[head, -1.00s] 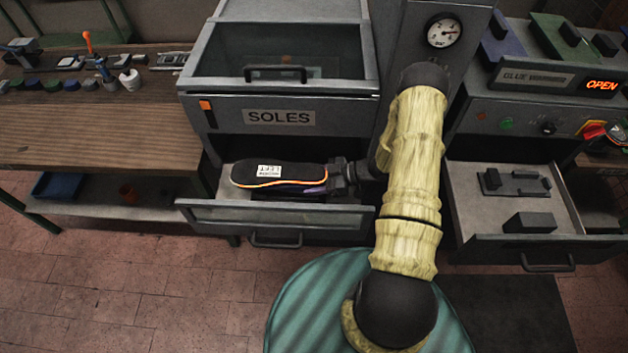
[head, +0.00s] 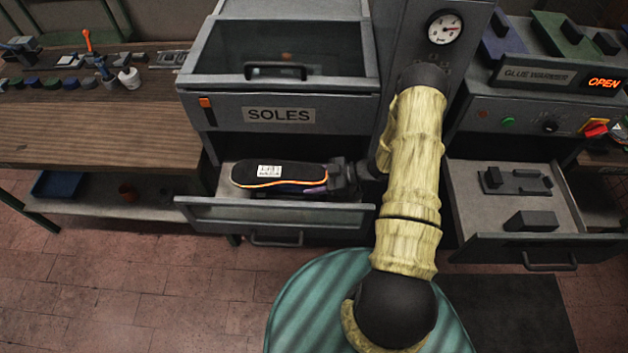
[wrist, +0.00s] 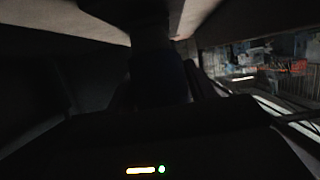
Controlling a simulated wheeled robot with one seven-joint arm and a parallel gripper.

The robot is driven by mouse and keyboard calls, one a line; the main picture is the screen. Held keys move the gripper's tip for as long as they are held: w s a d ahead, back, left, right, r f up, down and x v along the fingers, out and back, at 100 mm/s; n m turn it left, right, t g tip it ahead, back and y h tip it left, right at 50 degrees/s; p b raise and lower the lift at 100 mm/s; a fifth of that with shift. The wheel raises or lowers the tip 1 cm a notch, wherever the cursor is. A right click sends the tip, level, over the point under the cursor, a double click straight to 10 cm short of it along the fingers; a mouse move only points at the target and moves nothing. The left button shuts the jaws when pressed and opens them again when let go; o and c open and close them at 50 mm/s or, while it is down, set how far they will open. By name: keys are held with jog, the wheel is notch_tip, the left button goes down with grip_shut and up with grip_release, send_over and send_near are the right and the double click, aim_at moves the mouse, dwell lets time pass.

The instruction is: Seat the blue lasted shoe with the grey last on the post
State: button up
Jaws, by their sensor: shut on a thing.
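The lasted shoe (head: 245,178) is upside down in the open drawer under the SOLES cabinet. Its black sole with a white label faces up, an orange line runs along its edge, and a little blue-purple shows below. My gripper (head: 338,178) is shut on the right end of the shoe, coming in from the right. In the dark wrist view, a dim bluish shape (wrist: 160,78) stands between the fingers. The grey last and the post are hidden, so I cannot tell whether the shoe touches the post.
The drawer front (head: 275,214) stands close in front of the shoe, and the SOLES cabinet (head: 280,114) is above and behind it. A second open drawer (head: 470,205) with dark blocks is at the right. A wooden bench (head: 95,130) with small tools is at the left.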

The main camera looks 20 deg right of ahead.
jog(key=shift+f, duration=0.15)
jog(key=o, duration=1.6)
jog(key=shift+f, duration=0.1)
jog(key=shift+d, duration=0.15)
jog(key=b+v, duration=0.4)
jog(key=v, duration=1.3)
jog(key=shift+r, duration=0.25)
